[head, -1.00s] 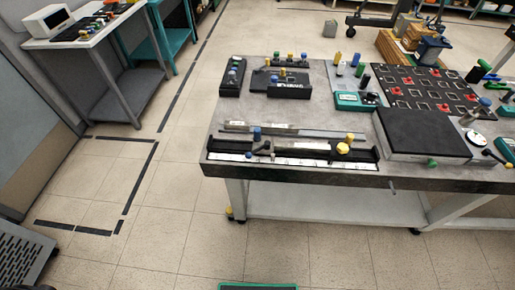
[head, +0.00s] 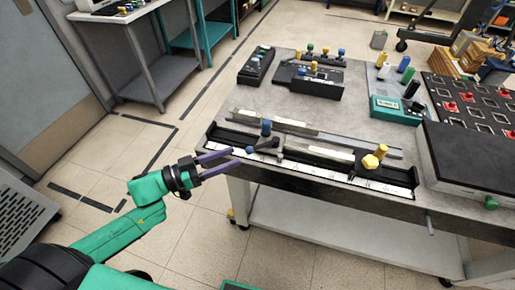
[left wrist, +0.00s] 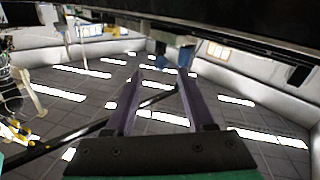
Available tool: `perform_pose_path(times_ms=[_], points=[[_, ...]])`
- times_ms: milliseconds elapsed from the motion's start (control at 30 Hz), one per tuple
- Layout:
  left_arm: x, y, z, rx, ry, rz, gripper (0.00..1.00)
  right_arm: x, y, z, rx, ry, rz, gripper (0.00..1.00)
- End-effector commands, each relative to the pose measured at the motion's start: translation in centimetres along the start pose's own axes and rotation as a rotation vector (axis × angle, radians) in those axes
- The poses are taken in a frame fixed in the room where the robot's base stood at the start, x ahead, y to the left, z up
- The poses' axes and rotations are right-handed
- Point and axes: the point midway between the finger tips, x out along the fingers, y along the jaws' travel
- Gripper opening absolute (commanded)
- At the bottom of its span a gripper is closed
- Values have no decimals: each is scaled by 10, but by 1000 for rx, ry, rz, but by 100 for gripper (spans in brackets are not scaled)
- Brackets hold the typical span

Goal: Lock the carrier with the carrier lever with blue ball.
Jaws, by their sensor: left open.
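The carrier lever is a short dark lever on the rail, and its small blue ball (head: 250,149) points left, towards my gripper. The carrier (head: 280,146) sits near the left part of the black rail fixture (head: 338,173) at the table's front edge. In the left wrist view the open fingers (left wrist: 155,76) show, with a blue part (left wrist: 186,57) beyond the right fingertip. My right gripper is out of view.
A yellow knob (head: 375,158) stands at the right of the rail. A metal bar (head: 272,122) lies behind it. A black block (head: 470,155) and a teal meter (head: 398,108) are to the right.

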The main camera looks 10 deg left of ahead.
Motion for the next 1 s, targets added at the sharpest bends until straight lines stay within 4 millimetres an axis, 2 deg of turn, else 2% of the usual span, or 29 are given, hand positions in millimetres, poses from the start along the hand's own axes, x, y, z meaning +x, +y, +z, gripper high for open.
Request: perform_pose_path(times_ms=[100,300,433,667,700,767,800,833,1000], points=[[30,-1,-2,4,6,1,55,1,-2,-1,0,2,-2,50],[72,-1,-2,1,5,-3,55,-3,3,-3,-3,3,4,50],[85,-1,-1,1,2,-2,55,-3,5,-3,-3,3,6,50],[86,-1,0,0,0,-3,55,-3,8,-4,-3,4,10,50],[86,-1,0,0,0,-3,47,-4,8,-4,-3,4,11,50],[86,-1,0,0,0,-3,24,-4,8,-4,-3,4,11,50],[86,-1,0,0,0,-3,9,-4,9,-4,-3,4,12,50],[86,-1,0,0,0,-3,0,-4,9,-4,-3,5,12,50],[86,-1,0,0,0,-3,0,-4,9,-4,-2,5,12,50]])
